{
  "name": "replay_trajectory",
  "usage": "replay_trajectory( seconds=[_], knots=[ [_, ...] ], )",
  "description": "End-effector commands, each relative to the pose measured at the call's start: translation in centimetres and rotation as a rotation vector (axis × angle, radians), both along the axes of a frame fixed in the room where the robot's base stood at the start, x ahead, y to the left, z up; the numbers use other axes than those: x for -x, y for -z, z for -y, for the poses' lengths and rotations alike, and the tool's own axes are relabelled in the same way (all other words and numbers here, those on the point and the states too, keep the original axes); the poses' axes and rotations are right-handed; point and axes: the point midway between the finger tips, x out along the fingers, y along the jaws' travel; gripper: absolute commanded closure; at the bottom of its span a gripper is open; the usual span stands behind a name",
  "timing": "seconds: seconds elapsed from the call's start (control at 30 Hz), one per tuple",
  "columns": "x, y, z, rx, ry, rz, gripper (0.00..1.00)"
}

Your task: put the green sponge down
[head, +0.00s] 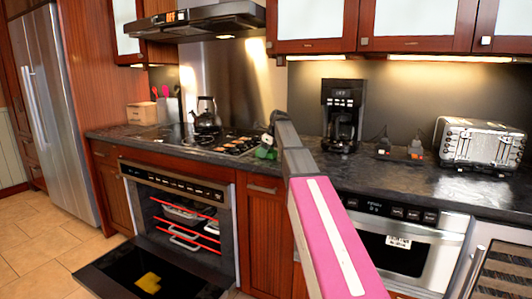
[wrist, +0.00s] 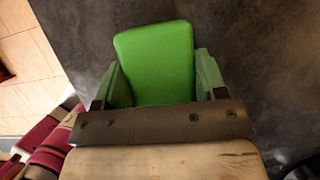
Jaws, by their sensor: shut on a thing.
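The green sponge (wrist: 155,62) fills the middle of the wrist view, between the two fingers of my gripper (wrist: 158,75). The fingers press on its left and right sides. In the head view the sponge (head: 265,154) shows small and green at the end of my arm, over the dark counter (head: 225,158) just right of the stovetop. My gripper (head: 269,140) is partly hidden there by my own arm. I cannot tell whether the sponge touches the counter.
The stovetop with a kettle (head: 206,116) is to the left. A coffee maker (head: 343,112), a small dark rack (head: 400,148) and a toaster (head: 480,142) stand to the right. Below, the oven door (head: 125,275) hangs open with a yellow item on it. The microwave drawer (head: 405,240) is at lower right.

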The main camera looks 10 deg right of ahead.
Motion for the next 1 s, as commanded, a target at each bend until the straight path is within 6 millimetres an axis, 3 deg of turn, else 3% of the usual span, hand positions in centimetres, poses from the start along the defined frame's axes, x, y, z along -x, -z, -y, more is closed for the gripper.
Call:
replay_trajectory(
  seconds=[0.03, 0.07, 0.1, 0.13, 0.57, 1.0],
  knots=[
    [0.0, 0.2, 0.0, 0.0, 0.0, 0.0, 0.54],
    [0.0, 0.2, 0.0, 0.0, 0.0, 0.0, 0.28],
    [0.0, 0.1, 0.0, 0.0, 0.0, 0.0, 0.15],
    [0.0, 0.1, 0.0, 0.0, 0.0, 0.0, 0.09],
    [0.2, -0.9, 0.3, 0.0, 0.0, 0.0, 0.09],
    [2.0, -8.5, 2.8, 0.0, 0.0, 0.001, 0.09]
  ],
)
